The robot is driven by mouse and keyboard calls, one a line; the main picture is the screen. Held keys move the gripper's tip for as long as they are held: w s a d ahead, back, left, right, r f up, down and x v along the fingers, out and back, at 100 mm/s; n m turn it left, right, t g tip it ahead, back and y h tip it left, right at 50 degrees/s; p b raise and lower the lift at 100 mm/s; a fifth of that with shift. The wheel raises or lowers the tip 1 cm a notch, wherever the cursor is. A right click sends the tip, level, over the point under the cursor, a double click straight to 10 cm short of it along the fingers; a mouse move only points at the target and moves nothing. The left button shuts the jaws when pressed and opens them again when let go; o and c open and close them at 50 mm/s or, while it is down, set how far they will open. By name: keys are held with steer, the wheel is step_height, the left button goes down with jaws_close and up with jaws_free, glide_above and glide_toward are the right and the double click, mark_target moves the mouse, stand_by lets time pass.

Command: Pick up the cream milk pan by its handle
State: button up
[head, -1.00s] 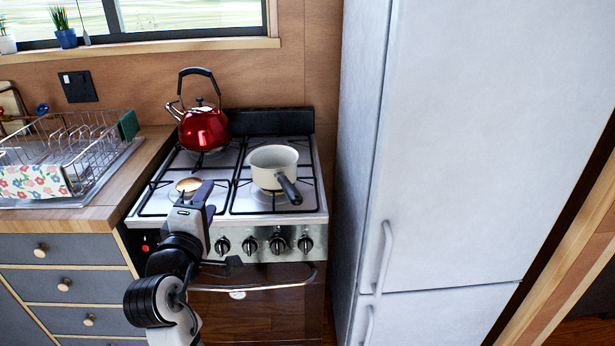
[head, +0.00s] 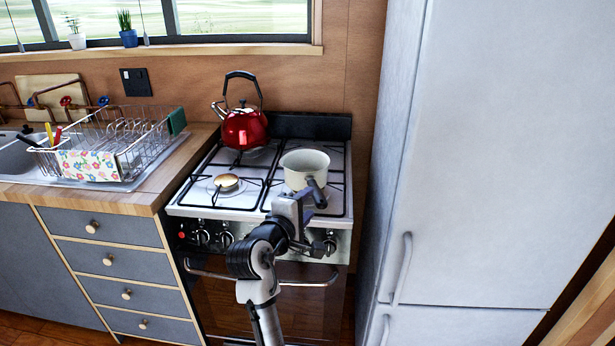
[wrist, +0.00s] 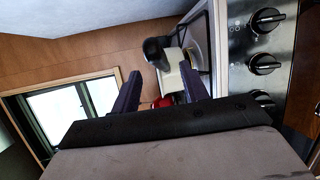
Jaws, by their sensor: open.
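The cream milk pan (head: 298,174) stands upright on the right side of the stove top. Its dark handle (head: 317,194) points to the front right, toward me. My gripper (head: 298,199) is just in front of the pan, close to the handle, and partly covers the view there. In the wrist view my gripper (wrist: 160,70) is open, with its two fingers apart. The black handle end (wrist: 157,48) shows between and beyond the fingertips, with the cream pan (wrist: 174,72) behind it. I cannot tell whether either finger touches the handle.
A red kettle (head: 244,128) stands on the back left burner. Stove knobs (head: 225,239) line the front. A tall white fridge (head: 480,150) stands to the right. A dish rack (head: 110,145) is on the counter at left. The front left burner (head: 226,181) is bare.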

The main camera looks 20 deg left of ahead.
mark_target(314, 200)
steer(key=w+p, duration=0.1)
steer(key=w, duration=0.1)
steer(key=w+d, duration=0.1)
steer(key=w, duration=0.1)
steer(key=shift+w+f+p, duration=0.1)
steer(key=shift+f+p, duration=0.05)
steer(key=shift+p, duration=0.2)
steer(key=shift+w+f, duration=0.2)
steer(key=shift+w, duration=0.35)
steer(key=shift+r, duration=0.1)
jaws_close()
